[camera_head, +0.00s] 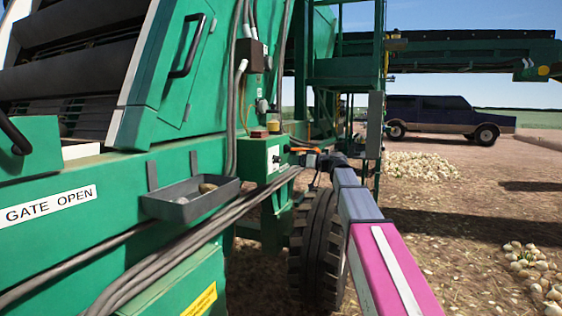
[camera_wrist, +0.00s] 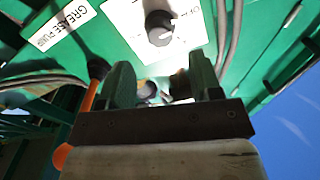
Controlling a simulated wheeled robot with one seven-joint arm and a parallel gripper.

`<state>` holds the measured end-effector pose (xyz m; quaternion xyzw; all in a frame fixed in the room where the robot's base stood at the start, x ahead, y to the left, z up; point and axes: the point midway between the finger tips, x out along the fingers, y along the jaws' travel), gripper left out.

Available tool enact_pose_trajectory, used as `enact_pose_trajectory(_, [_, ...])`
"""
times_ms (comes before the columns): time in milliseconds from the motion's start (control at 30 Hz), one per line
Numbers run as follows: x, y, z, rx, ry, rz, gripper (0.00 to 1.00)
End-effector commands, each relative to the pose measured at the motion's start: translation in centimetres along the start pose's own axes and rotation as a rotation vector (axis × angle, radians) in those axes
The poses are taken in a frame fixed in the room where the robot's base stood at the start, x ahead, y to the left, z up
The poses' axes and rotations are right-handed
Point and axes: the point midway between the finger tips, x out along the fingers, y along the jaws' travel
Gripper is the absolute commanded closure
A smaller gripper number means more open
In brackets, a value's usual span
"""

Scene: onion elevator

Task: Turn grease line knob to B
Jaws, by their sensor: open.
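A round black knob (camera_wrist: 160,28) sits on a white plate (camera_wrist: 128,22) on a green panel in the wrist view; its lettering is too blurred to read, so I cannot tell its setting. In the head view my gripper (camera_head: 312,154) is close to the box, partly hidden by my arm.
A label reading GREASE PUMP (camera_wrist: 62,25) lies left of the plate. An orange lever with a black end (camera_wrist: 97,68) is close to the left finger. Grey cables (camera_wrist: 228,40) run at right. A grey tray (camera_head: 190,200) juts out left of the box; a tyre (camera_head: 315,250) stands below.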

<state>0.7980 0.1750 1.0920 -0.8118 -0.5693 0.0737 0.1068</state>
Motion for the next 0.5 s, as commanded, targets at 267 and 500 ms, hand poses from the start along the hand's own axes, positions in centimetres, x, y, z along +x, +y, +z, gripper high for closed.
enact_pose_trajectory(267, [4.8, 0.1, 0.0, 0.001, -0.002, -0.001, 0.42])
enact_pose_trajectory(500, [6.7, 0.1, 0.1, 0.001, -0.002, 0.001, 0.42])
